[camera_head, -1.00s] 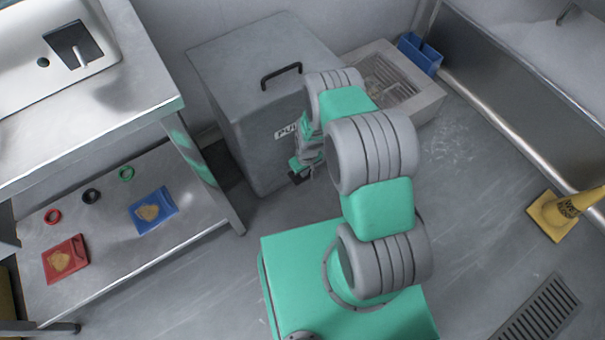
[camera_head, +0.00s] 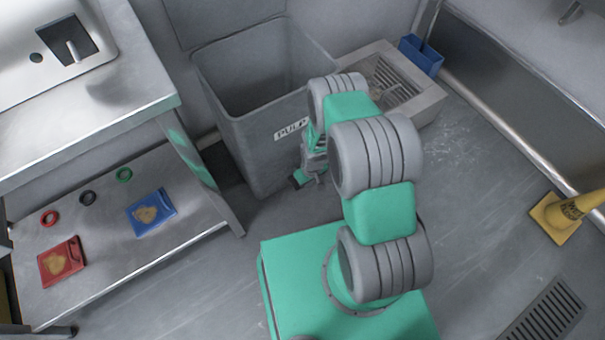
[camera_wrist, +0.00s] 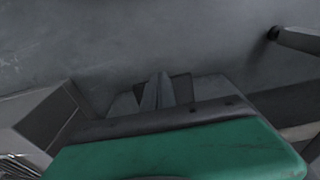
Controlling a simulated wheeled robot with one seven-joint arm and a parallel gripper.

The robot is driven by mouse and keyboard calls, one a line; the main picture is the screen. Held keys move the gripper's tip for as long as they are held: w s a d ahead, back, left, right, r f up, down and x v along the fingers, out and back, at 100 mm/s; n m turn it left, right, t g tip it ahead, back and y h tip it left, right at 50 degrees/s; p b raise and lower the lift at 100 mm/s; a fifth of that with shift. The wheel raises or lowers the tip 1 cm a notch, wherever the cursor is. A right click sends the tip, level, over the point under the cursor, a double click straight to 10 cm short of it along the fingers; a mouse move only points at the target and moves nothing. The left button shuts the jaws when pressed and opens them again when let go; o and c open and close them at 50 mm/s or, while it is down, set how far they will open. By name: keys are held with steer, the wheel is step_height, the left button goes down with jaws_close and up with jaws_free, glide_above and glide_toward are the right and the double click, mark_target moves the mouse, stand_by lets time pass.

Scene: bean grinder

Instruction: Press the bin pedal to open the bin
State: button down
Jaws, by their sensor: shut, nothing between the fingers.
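The grey bin (camera_head: 262,150), labelled "PULP", stands against the back wall in the head view. Its lid (camera_head: 205,20) is raised against the wall, and the bin's mouth is open and dark inside. My gripper (camera_head: 300,181) is low down at the bin's front, close to the floor, partly hidden by my arm. In the wrist view my gripper (camera_wrist: 160,88) shows its fingers shut together with nothing between them. The pedal cannot be made out; it is hidden around my gripper, so I cannot see the contact.
A steel table (camera_head: 110,130) with a lower shelf (camera_head: 105,235) stands at the left. A floor sink (camera_head: 435,95) is right of the bin. A yellow wet-floor cone (camera_head: 565,212) stands at the right. The floor (camera_head: 480,200) between is clear.

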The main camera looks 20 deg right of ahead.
step_height(320, 180, up, 8)
steer(key=p, duration=0.3)
steer(key=shift+s, duration=0.4)
steer(key=shift+d+f, duration=0.1)
steer(key=shift+f, duration=0.05)
stand_by(0.4)
